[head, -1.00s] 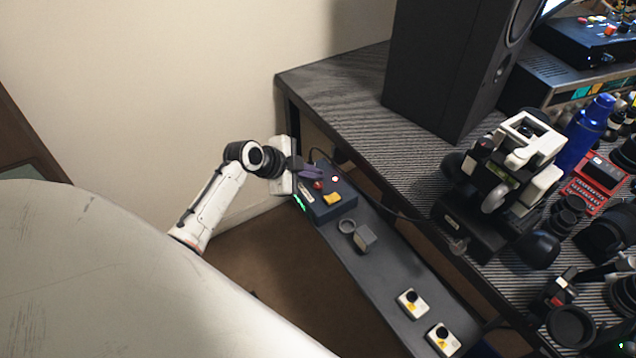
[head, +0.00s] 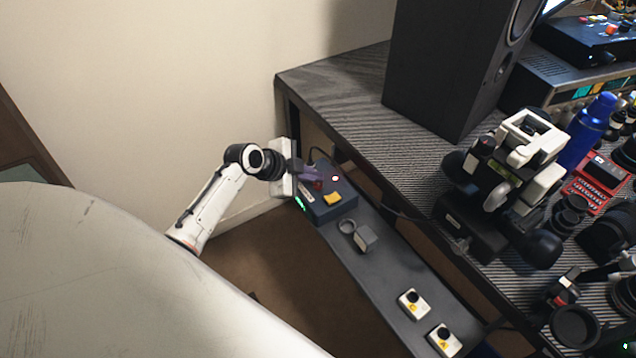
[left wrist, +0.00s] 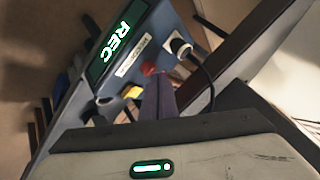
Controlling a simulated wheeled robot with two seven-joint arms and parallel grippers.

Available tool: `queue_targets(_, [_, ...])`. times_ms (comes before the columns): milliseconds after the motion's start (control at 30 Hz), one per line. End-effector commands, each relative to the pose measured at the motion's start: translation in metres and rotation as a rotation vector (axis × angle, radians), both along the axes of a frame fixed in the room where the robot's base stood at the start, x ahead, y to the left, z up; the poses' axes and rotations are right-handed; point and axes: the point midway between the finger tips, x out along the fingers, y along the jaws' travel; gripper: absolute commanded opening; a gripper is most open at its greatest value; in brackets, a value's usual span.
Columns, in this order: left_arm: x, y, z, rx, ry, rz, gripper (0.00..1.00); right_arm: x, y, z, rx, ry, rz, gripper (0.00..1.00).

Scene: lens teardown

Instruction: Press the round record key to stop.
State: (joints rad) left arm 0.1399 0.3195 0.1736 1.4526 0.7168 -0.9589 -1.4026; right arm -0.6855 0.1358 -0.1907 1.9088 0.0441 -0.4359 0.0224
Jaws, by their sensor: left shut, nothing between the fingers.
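The dark blue-grey record box (head: 322,212) sits at the far end of the narrow dark shelf. Its round red key (head: 318,184) is partly behind my fingers; it also shows in the left wrist view (left wrist: 148,68). A square yellow key (head: 332,199) is beside it. The box's side display reads REC in lit green letters (left wrist: 115,42). My left gripper (head: 311,174) is shut and empty, its purple fingers over the box. In the left wrist view the fingertips (left wrist: 152,77) appear at the red key; I cannot tell if they touch. My right gripper is not in view.
A small red light (head: 335,178) glows on the box top. A cable plug (left wrist: 180,47) stands by the red key. A grey ring (head: 346,226), a grey block (head: 365,240) and two white button boxes lie along the shelf. A black speaker (head: 440,70) stands on the ridged table.

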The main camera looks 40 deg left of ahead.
Motion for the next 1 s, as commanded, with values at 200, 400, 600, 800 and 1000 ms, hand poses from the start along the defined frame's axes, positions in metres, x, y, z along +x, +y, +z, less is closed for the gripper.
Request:
queue_targets(200, [0.000,0.000,-0.004,0.000,0.001,0.000,0.00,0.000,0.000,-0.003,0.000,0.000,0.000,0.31])
queue_targets(400, [0.000,0.000,-0.006,0.000,0.001,0.000,0.00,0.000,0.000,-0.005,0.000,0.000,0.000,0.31])
queue_targets(600, [0.000,0.000,-0.009,0.000,0.001,0.000,0.00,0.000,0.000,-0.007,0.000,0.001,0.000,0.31])
queue_targets(800, [0.000,0.000,-0.006,0.000,0.001,0.000,0.00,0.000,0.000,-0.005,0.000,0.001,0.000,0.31])
queue_targets(1000, [0.000,0.001,0.004,0.001,0.001,-0.001,0.00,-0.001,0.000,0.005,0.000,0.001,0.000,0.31])
